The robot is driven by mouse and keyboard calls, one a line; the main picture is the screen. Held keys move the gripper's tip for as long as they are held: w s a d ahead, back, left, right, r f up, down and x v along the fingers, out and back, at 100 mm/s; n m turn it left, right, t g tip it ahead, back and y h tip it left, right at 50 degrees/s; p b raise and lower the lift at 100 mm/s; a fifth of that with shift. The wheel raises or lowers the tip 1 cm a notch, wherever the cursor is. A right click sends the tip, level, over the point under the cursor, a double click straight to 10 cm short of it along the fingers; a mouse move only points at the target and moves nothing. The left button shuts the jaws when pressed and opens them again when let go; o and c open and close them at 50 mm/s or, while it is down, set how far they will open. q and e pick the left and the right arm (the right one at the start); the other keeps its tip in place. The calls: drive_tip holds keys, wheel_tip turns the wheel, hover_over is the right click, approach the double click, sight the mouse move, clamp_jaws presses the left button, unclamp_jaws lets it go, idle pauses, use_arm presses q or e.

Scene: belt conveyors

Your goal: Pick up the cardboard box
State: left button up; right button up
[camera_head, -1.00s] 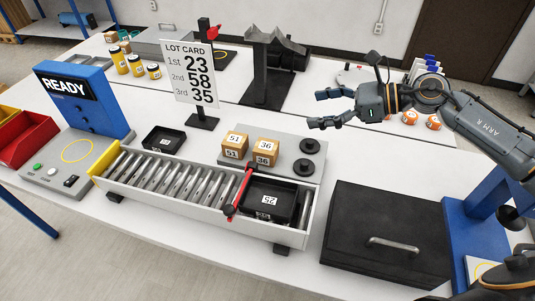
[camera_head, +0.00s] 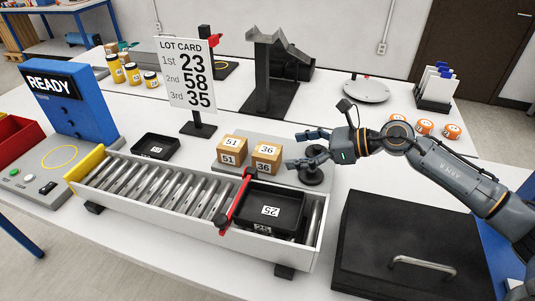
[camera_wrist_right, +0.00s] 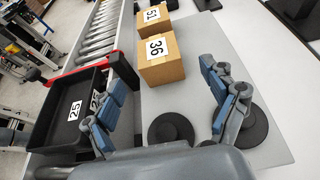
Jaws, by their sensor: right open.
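Two small cardboard boxes stand side by side on a grey plate (camera_wrist_right: 190,108) behind the roller conveyor. The box labelled 51 (camera_head: 231,149) is on the left, and the box labelled 36 (camera_head: 266,158) is on the right. In the right wrist view, box 36 (camera_wrist_right: 161,68) is nearer and box 51 (camera_wrist_right: 153,22) is behind it. My right gripper (camera_head: 297,150) is open and empty, just right of box 36, with its fingers pointing at it. In the wrist view the fingers are spread to either side of box 36, apparently short of it. My left gripper is out of view.
A black tray labelled 25 (camera_head: 268,210) sits on the conveyor (camera_head: 150,190) beside a red bar (camera_head: 234,202). Two black round knobs are on the plate, below my right gripper. A lot card (camera_head: 187,75) stands behind. A black case (camera_head: 410,235) lies at right.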

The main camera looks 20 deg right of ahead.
sight(268, 154)
drive_tip(key=x, duration=0.3)
drive_tip(key=shift+p, duration=0.35)
drive_tip(key=shift+w+a, duration=0.1)
drive_tip(key=shift+a, duration=0.15)
drive_tip(key=p+x, duration=0.2)
drive_tip(key=x, duration=0.2)
drive_tip(key=shift+w+a+f+p, duration=0.1)
drive_tip(key=shift+a+f+p, duration=0.05)
drive_tip(key=shift+p, duration=0.2)
drive_tip(key=shift+w+a+f, duration=0.1)
drive_tip(key=shift+f, duration=0.05)
drive_tip(key=c, duration=1.3)
